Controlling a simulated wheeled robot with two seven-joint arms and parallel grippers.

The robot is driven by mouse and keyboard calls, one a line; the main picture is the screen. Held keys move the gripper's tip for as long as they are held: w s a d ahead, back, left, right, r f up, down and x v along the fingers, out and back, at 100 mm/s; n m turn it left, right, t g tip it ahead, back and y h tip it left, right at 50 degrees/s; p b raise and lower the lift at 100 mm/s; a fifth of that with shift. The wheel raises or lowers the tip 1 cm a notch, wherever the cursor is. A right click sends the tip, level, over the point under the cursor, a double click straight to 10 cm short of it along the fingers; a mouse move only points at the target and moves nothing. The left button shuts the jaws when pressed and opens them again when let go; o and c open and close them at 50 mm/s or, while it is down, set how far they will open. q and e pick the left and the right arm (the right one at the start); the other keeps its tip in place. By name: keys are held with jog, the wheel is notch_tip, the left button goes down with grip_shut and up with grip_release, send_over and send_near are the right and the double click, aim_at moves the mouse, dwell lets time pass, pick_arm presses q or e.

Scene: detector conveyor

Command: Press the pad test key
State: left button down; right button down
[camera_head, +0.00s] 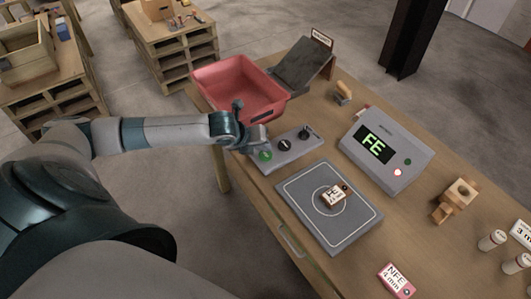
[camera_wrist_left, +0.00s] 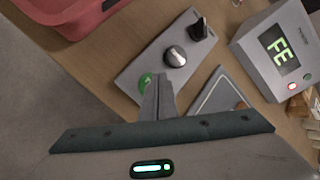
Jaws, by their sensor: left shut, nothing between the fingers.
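The grey control panel (camera_head: 296,150) lies on the wooden table and carries a green key (camera_head: 265,155), a round knob (camera_head: 285,145) and a black switch (camera_head: 305,133). In the left wrist view the green key (camera_wrist_left: 146,81) is partly hidden by the fingers of my left gripper (camera_wrist_left: 160,80), which are shut and empty. The fingertips are over or beside the key; I cannot tell whether they touch it. The dark grey pad (camera_head: 345,232) with a white outline lies in front of the panel, with a small block marked FE (camera_head: 333,196) on it. My right gripper is not in view.
A grey display box (camera_head: 386,150) reading FE stands to the right, with a red light lit. A red bin (camera_head: 238,88) is behind my left gripper. Wooden pieces (camera_head: 455,200), a pink NFE card (camera_head: 396,281) and white cylinders (camera_head: 491,240) are to the right.

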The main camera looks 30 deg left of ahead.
aim_at(264, 156)
pick_arm(q)
notch_tip(264, 156, up, 5)
jog(key=p, duration=0.5)
dwell(0.3)
dwell(0.8)
